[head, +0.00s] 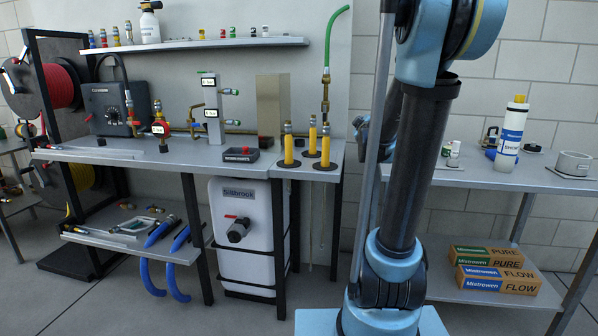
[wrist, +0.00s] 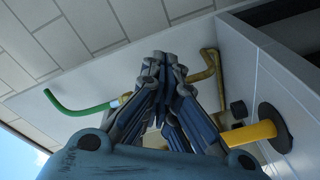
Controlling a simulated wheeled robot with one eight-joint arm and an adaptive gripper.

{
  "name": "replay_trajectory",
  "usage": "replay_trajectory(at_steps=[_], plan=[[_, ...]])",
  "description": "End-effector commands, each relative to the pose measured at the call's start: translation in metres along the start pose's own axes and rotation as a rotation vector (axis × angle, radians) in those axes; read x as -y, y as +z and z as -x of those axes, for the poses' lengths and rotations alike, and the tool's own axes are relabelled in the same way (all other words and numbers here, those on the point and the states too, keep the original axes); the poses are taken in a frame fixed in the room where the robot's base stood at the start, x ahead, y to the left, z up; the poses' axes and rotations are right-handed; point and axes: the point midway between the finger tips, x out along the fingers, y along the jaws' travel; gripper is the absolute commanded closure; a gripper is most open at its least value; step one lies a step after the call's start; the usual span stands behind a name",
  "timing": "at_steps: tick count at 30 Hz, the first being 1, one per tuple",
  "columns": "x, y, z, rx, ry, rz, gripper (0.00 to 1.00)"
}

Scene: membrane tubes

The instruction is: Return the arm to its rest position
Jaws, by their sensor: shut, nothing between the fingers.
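My gripper (wrist: 166,62) shows in the wrist view with its blue-grey fingers drawn together at the tips and nothing between them. In the head view my arm stands upright right of centre. My gripper is mostly hidden behind it there; only a small blue-grey part shows at the arm's left side. In the wrist view a yellow tube (wrist: 251,133) with a black round base is to the right of the fingers, apart from them. A green hose (wrist: 76,107) is to their left, and a bent brass pipe (wrist: 207,72) is just to their right.
The main bench (head: 140,150) is at left, with three yellow tubes (head: 312,135) on its right extension beside my arm. A wall shelf (head: 200,44) is above. A right-hand bench (head: 480,178) holds a white bottle (head: 510,135); cartons (head: 495,278) lie below. Open floor shows at front left.

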Motion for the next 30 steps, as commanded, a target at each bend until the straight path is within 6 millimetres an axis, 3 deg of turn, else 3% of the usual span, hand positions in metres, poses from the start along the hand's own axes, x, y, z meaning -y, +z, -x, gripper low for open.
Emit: replay_trajectory(at_steps=[5,11,21,30], plan=[[0.008,0.037,0.046,0.201,-0.027,-0.147,1.00],[0.037,0.080,0.108,0.428,-0.100,-0.307,1.00],[0.122,0.129,0.237,0.798,-0.320,-0.546,1.00],[0.203,0.140,0.362,1.082,-0.590,-0.692,1.00]])
